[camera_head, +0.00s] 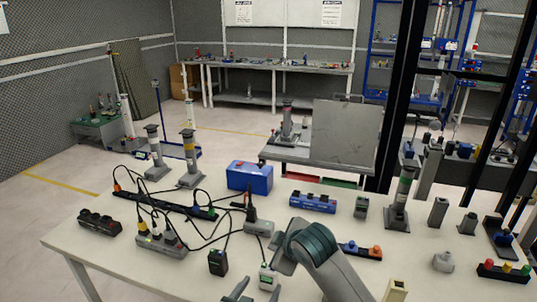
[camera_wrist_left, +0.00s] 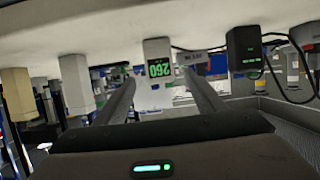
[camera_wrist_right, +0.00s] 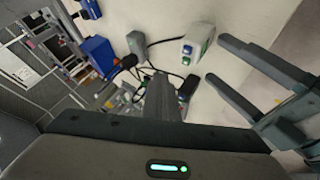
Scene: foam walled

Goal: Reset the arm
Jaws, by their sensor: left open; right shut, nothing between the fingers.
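My left gripper (camera_head: 256,292) is at the bottom of the head view, low at the table's near edge. Its two fingers stand apart in the left wrist view (camera_wrist_left: 164,85). A white box with a green display (camera_wrist_left: 158,62) shows beyond and between its fingertips, and also in the head view (camera_head: 268,277); contact cannot be told. My right gripper (camera_head: 285,262) hangs above the table, just above and right of the left one. Its fingers are together and empty in the right wrist view (camera_wrist_right: 163,85). The left gripper's open fingers also show there (camera_wrist_right: 232,70).
The white table (camera_head: 90,250) holds cable-linked power strips (camera_head: 160,246), a blue box (camera_head: 249,177), a black display device (camera_head: 218,262) and grey posts (camera_head: 398,205). A dark upright frame (camera_head: 400,90) stands behind on the right. Clear floor (camera_head: 60,200) lies to the left.

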